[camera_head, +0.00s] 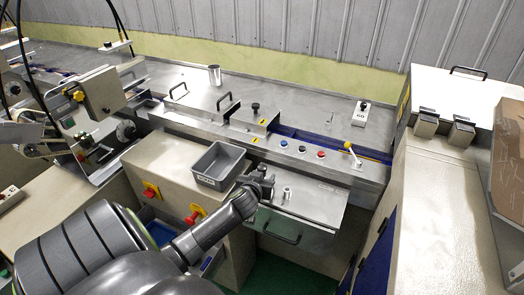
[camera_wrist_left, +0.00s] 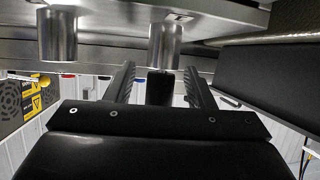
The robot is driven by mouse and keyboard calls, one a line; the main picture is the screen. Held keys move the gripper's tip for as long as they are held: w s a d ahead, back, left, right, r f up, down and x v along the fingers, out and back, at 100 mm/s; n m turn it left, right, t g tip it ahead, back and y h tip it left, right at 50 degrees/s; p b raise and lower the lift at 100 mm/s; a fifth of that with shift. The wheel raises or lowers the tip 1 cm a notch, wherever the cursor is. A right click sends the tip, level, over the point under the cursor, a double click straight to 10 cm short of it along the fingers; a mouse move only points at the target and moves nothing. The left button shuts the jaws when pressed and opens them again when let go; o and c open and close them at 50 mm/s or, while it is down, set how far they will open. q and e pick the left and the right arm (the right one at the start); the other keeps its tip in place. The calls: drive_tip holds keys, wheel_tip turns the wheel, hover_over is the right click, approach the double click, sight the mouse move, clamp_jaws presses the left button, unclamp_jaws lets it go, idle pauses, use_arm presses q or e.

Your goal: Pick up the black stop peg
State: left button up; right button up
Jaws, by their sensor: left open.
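In the left wrist view, which looks upside down, a black cylinder that looks like the black stop peg (camera_wrist_left: 160,87) lines up with a shiny metal post (camera_wrist_left: 164,45). It is between the two open fingers of my left gripper (camera_wrist_left: 160,85), with no clear contact. A second metal post (camera_wrist_left: 58,38) stands to the left. In the head view my left gripper (camera_head: 265,181) is over the front metal shelf, just right of the grey bin, and hides the peg. A silver post (camera_head: 287,193) shows just right of it. My right gripper is not in view.
The grey bin (camera_head: 218,166) is close to my left gripper. Buttons and a yellow-knobbed lever (camera_head: 351,150) sit on the rail behind. A shelf handle (camera_head: 281,234) is in front. The shelf (camera_head: 318,203) is bare to the right.

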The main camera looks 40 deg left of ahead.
use_arm(q)
clamp_jaws()
idle(0.4)
